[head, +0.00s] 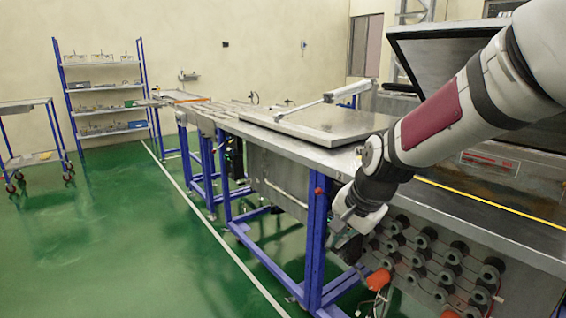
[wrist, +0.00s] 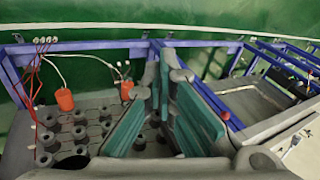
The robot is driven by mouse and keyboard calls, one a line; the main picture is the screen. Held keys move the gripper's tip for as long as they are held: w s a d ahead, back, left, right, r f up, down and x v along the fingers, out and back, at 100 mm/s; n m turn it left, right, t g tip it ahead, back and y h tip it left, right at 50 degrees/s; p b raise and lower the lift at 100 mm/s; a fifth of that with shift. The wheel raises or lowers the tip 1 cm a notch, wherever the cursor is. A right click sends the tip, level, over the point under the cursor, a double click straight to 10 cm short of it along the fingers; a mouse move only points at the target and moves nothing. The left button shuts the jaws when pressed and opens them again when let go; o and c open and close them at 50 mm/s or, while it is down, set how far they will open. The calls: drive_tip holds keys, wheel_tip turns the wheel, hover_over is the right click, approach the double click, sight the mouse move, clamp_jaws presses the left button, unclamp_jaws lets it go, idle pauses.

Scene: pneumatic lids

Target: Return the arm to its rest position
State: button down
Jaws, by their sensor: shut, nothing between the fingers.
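My arm reaches in from the right of the head view, across the front of the metal workbench. My gripper (head: 346,228) points down beside the bench front, near a blue leg. In the wrist view, the teal-padded fingers of my gripper (wrist: 160,105) show with nothing held between them. A flat metal lid (head: 335,124) lies on the bench top, with a pale arm-like bar above it. A second lid (head: 440,55) stands raised at the right, partly hidden by my arm.
A panel with several black round knobs (head: 452,256) is just right of my gripper; orange parts (wrist: 65,99) hang on wires there. A blue bench leg (head: 316,240) is close to the left. Shelves (head: 103,95) and a cart (head: 30,135) stand far left. The green floor between is clear.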

drive_tip(key=s+d+r+n+g+h, duration=0.1)
drive_tip(key=s+d+r+n, duration=0.15)
drive_tip(key=s, duration=0.95)
drive_tip(key=s+d+r+n+g, duration=0.15)
drive_tip(key=s+n, duration=0.25)
drive_tip(key=s, duration=0.8)
drive_tip(key=s+d+r+n+g+h, duration=0.1)
drive_tip(key=s+d+n, duration=0.2)
drive_tip(key=s, duration=0.8)
wheel_tip(320, 180, up, 15)
drive_tip(key=t+p, duration=0.3)
drive_tip(key=p, duration=1)
drive_tip(key=shift+w+m, duration=0.1)
drive_tip(key=shift+m, duration=0.15)
drive_tip(key=shift+d, duration=0.15)
